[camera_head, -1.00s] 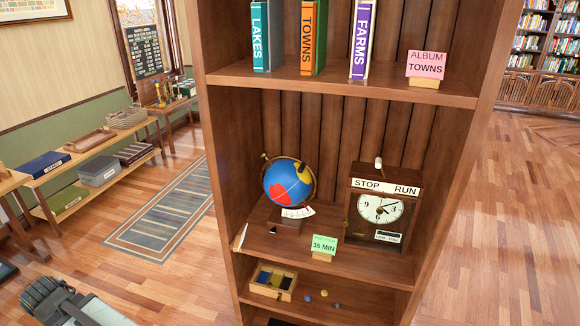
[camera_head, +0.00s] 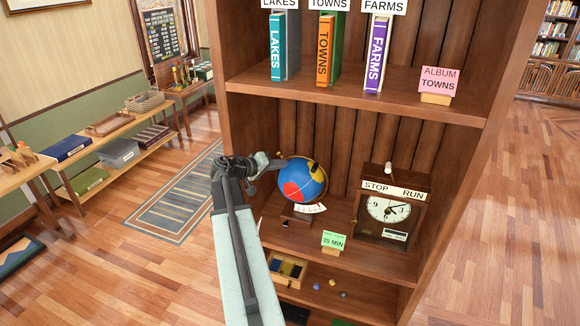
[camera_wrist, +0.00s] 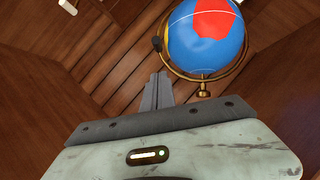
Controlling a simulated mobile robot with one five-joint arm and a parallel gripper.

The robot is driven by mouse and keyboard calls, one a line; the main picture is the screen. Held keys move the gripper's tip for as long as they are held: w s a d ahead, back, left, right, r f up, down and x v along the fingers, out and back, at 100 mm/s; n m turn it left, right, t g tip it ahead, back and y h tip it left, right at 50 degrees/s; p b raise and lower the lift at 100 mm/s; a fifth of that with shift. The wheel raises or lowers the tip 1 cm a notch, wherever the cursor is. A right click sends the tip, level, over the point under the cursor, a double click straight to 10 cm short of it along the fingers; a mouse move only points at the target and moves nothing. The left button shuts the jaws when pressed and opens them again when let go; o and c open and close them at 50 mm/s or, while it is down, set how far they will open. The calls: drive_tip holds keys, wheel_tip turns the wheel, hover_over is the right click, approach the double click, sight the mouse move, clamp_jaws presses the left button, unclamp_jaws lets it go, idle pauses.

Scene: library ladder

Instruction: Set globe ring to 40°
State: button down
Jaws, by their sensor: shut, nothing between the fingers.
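The globe (camera_head: 302,181), blue with red and yellow patches, stands on the middle shelf at its left side, on a small base with a white scale card (camera_head: 310,208). In the wrist view the globe (camera_wrist: 205,40) is at the upper right, with its brass ring (camera_wrist: 246,50) around it and a dark knob (camera_wrist: 157,43) on the ring's left. My gripper (camera_head: 272,162) is just left of the globe in the head view. In the wrist view its fingers (camera_wrist: 158,88) are together and empty, pointing left of the ring and apart from it. The scale reading is too small to tell.
A clock box (camera_head: 391,208) marked STOP and RUN stands right of the globe. A green 35 MIN card (camera_head: 333,242) is at the shelf's front. Upright books (camera_head: 325,50) fill part of the shelf above. A divided tray (camera_head: 288,268) lies on the shelf below.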

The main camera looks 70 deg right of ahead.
drive_tip(key=b+x, duration=0.2)
drive_tip(key=x, duration=0.6)
drive_tip(key=shift+w+f, duration=0.15)
drive_tip(key=shift+f, duration=0.05)
drive_tip(key=shift+s+d+f+b, duration=0.2)
drive_tip(key=shift+s+f+b, duration=0.2)
drive_tip(key=shift+s+b, duration=0.15)
drive_tip(key=shift+s+d+f+b, duration=0.2)
drive_tip(key=shift+s+f+b, duration=0.25)
drive_tip(key=shift+s+b, duration=0.05)
drive_tip(key=shift+s+d+f, duration=0.2)
drive_tip(key=shift+s+f, duration=0.05)
drive_tip(key=shift+s, duration=0.4)
